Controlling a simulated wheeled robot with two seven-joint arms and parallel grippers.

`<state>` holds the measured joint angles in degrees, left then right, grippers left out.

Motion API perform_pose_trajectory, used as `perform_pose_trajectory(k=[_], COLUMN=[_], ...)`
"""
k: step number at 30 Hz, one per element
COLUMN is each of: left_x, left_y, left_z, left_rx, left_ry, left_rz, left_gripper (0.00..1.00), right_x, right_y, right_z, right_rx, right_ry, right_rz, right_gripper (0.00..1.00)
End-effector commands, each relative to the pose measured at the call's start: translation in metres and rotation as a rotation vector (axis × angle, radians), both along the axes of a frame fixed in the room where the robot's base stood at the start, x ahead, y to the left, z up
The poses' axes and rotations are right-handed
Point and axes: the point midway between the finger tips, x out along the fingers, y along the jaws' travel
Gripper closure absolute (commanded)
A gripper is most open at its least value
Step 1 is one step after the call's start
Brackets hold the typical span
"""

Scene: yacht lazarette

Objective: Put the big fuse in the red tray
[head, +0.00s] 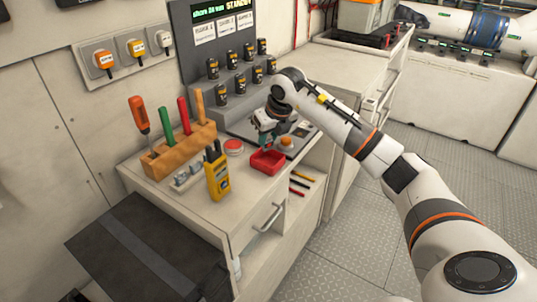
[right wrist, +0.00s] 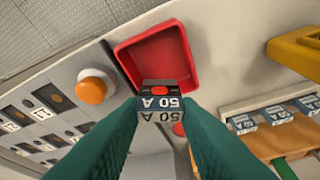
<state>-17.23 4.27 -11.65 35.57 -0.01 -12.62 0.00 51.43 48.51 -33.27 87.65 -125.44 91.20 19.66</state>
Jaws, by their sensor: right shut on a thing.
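My right gripper (head: 264,140) is shut on the big fuse, a grey block marked 50 A with a red spot (right wrist: 161,98). In the right wrist view its green fingers (right wrist: 160,114) hold the fuse from both sides. The red tray (head: 267,163) sits on the worktop, just in front of and below the gripper in the head view. The tray also shows in the right wrist view (right wrist: 158,50), beyond the fuse, and looks empty where visible. The fuse is hard to make out in the head view. My left gripper is not in view.
An orange button (head: 286,141) on a panel stands close to the gripper and tray. A red round button (head: 233,147), a yellow meter (head: 217,177), small fuses (head: 187,176) and a wooden tool block (head: 178,152) stand left of the tray. Several black cylinders stand on steps behind.

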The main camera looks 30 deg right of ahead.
Motion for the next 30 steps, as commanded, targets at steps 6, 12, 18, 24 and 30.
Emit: perform_pose_trajectory(k=[6, 12, 18, 24, 30], left_x=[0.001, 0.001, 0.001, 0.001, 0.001], left_y=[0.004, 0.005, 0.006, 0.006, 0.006], left_z=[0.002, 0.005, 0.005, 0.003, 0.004], left_rx=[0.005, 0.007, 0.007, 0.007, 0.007], left_ry=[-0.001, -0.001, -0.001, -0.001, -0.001], left_rz=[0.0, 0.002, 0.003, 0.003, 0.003], left_gripper=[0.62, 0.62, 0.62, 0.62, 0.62], right_x=[0.0, -0.001, 0.0, 0.0, 0.0], right_y=[0.0, 0.001, 0.0, 0.0, 0.0], right_z=[-0.02, -0.047, -0.054, -0.058, -0.056], right_rx=[0.0, 0.001, 0.0, 0.0, 0.0], right_ry=[0.001, 0.003, -0.001, -0.001, -0.001], right_rz=[0.002, 0.002, 0.003, 0.003, 0.003], right_gripper=[0.91, 0.91, 0.91, 0.91, 0.61])
